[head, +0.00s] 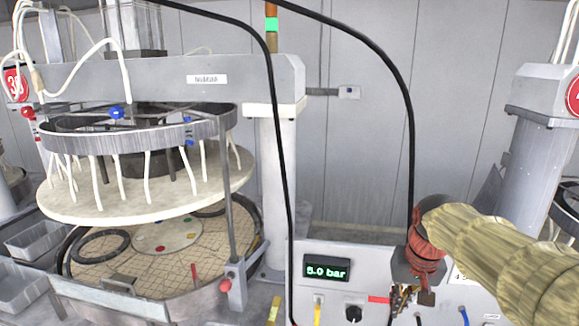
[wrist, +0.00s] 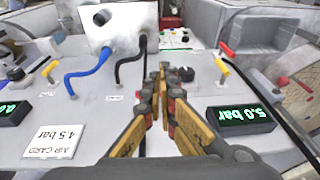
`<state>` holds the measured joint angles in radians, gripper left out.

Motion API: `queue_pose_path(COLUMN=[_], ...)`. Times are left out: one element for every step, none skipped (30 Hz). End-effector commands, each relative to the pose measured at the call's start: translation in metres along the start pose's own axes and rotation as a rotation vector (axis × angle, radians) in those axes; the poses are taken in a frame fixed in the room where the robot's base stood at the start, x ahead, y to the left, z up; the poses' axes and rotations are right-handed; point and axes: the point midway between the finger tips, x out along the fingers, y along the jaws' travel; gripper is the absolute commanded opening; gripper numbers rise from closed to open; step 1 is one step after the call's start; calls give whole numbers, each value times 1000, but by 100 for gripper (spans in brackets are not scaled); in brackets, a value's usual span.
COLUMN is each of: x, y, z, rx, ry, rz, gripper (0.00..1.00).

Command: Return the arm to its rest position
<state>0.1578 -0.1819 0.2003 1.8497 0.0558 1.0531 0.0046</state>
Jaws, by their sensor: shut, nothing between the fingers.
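My arm, in a pale yellow sleeve, comes in from the right in the head view, with a reddish wrist section. My gripper (head: 402,300) points down over the panel at the lower right of that view and is partly hidden. In the wrist view my gripper (wrist: 162,72) shows its orange and dark fingers closed together, with nothing between them. It is above the control panel (wrist: 205,95), between a black hose and the "5.0 bar" display (wrist: 241,114). Whether the fingertips touch anything is hard to tell.
The head view shows a polishing machine with a raised round plate (head: 140,195) at left, and a black hose (head: 411,120) hanging near my wrist. A "5.0 bar" display (head: 327,268) and black knob (head: 353,313) are left of my gripper. Blue hose (wrist: 88,72) and yellow lever (wrist: 222,67) flank it.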

Motion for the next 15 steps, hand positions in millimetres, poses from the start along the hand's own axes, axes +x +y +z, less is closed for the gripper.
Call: queue_pose_path(x=[20,27,36,44,52,62,69,77,88,96,104,114,122,129,139], y=[-1,-2,-2,-3,-3,-4,-4,-4,-4,-4,-5,-5,-5,-5,-5], z=[27,41,58,72,85,102,114,127,143,155,166,180,190,200,213], rx=[-14,-22,-32,-40,-48,-59,-68,-75,-85,-93,-101,-112,-119,-126,-135], ry=[13,21,33,41,49,63,71,81,94,103,112,126,136,146,159], rz=[3,5,8,10,12,13,14,15,15,15,15,15,15,14,12], gripper=[0,0,0,0,0,0,0,0,0,0,0,0,0,0,0])
